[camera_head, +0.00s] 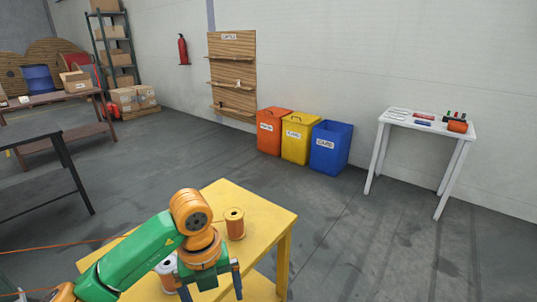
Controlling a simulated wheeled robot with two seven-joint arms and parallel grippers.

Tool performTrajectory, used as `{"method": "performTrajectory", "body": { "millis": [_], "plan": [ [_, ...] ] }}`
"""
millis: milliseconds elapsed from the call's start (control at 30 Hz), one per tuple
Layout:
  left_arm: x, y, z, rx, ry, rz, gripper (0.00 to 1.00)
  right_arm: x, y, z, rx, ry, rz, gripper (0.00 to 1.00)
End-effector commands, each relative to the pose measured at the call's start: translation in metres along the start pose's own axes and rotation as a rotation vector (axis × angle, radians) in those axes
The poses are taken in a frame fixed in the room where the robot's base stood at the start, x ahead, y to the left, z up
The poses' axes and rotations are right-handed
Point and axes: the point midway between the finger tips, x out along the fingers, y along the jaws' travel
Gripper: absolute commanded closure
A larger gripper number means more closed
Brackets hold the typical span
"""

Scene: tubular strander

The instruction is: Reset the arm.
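My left arm, green and orange, comes in from the lower left over the yellow table (268,218). Its dark gripper (211,290) points down at the table's near part, with its two fingers spread apart and nothing visible between them. The fingertips are close to the bottom edge of the picture. A copper-coloured spool (235,225) stands upright on the table, just beyond the gripper and apart from it. A second spool (167,276), with white flanges, is beside the left finger, partly hidden by my arm. My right gripper is not in view.
A white table (460,135) with tools is at right. Dark workbenches (35,165) stand at left. An orange wire (60,248) runs in from the left. The middle floor is clear.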

Motion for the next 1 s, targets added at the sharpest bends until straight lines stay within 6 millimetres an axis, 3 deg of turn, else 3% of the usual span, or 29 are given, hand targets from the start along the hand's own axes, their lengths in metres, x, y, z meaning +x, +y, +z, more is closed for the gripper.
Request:
{"method": "performTrajectory", "body": {
  "millis": [267,367,467,567,633,733,800,900,1000],
  "plan": [
    [0.027,-0.048,-0.039,0.076,0.262,-0.269,0.00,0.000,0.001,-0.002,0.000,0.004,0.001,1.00],
    [0.032,-0.076,-0.059,0.079,0.399,-0.446,0.00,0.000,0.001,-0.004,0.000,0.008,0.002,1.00],
    [0.030,-0.113,-0.075,0.015,0.568,-0.728,0.00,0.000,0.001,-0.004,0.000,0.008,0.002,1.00],
    [0.024,-0.144,-0.065,-0.177,0.695,-1.062,0.00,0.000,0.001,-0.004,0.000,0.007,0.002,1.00],
    [0.031,-0.153,-0.035,-0.429,0.727,-1.293,0.00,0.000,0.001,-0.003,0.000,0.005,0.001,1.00],
    [0.077,-0.133,0.019,-0.887,0.658,-1.489,0.00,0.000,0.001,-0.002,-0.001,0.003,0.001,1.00],
    [0.126,-0.102,0.042,-1.191,0.566,-1.509,0.00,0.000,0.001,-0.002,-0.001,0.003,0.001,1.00],
    [0.202,-0.048,0.047,-1.567,0.423,-1.424,0.00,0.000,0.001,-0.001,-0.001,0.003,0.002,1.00],
    [0.276,0.010,0.024,-1.881,0.286,-1.247,0.00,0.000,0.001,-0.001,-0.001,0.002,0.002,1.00]
  ]
}}
